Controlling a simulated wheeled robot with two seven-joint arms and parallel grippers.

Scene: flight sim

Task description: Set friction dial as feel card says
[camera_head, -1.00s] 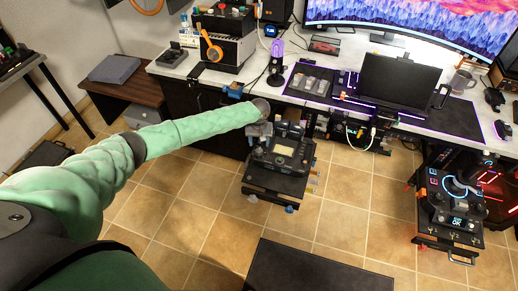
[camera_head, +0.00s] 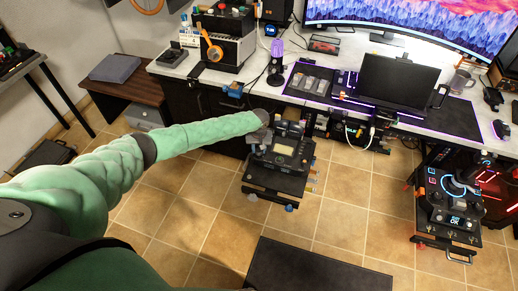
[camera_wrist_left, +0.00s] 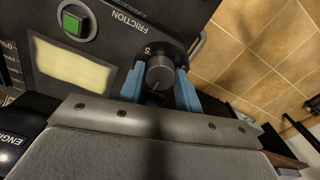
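The friction dial (camera_wrist_left: 160,72) is a round dark grey knob at the edge of a black panel, near the printed word FRICTION. My left gripper (camera_wrist_left: 160,84) has its two blue fingers on either side of the knob, seemingly touching it. In the head view, my green left arm reaches down to the console (camera_head: 285,152) on a stand; the wrist (camera_head: 262,117) is at its left edge and the fingers are hidden. I cannot make out a feel card. My right gripper is in neither view.
The panel has a green square button (camera_wrist_left: 75,20) and a pale screen (camera_wrist_left: 72,66). Another control stand (camera_head: 450,205) is at the right. Tiled floor is open between the two stands.

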